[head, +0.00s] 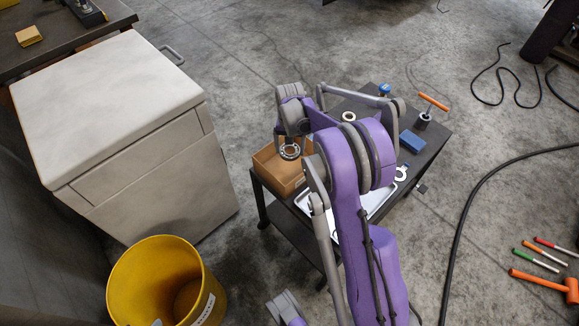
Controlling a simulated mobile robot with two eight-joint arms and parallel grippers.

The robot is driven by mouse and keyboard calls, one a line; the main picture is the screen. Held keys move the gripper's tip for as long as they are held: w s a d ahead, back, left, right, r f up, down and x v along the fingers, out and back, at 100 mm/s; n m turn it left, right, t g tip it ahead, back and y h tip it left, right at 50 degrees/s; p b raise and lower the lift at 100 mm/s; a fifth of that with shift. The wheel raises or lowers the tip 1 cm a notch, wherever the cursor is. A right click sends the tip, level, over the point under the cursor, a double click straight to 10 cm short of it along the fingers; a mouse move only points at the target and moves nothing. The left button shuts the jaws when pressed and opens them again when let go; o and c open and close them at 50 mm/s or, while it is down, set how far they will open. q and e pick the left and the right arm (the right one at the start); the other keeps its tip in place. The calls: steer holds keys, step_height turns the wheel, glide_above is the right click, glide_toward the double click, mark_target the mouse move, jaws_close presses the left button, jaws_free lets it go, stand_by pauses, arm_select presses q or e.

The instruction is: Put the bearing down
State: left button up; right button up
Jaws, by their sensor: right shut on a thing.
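My right gripper (290,141) points down over the small cart and is shut on a bearing (290,153), a dark metal ring. The bearing appears above the open cardboard box (270,181) at the cart's left end, overlapping the box's far right part in the head view. I cannot tell how high it is above the box floor. My purple right arm hides much of the cart and part of the box's right side.
The dark cart (434,143) also carries a white tray (378,205), a pale ring (348,116), a blue block (412,141) and an orange-handled tool (433,102). A white cabinet (110,100) and yellow bucket (130,282) stand left. Cables and tools lie on the floor right.

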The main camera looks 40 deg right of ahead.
mark_target(290, 168)
step_height(290, 168, down, 9)
steer(key=shift+r+b, duration=0.15)
steer(key=shift+b, duration=0.55)
steer(key=shift+f, duration=0.2)
steer(key=o, duration=1.4)
steer(key=shift+r, duration=0.1)
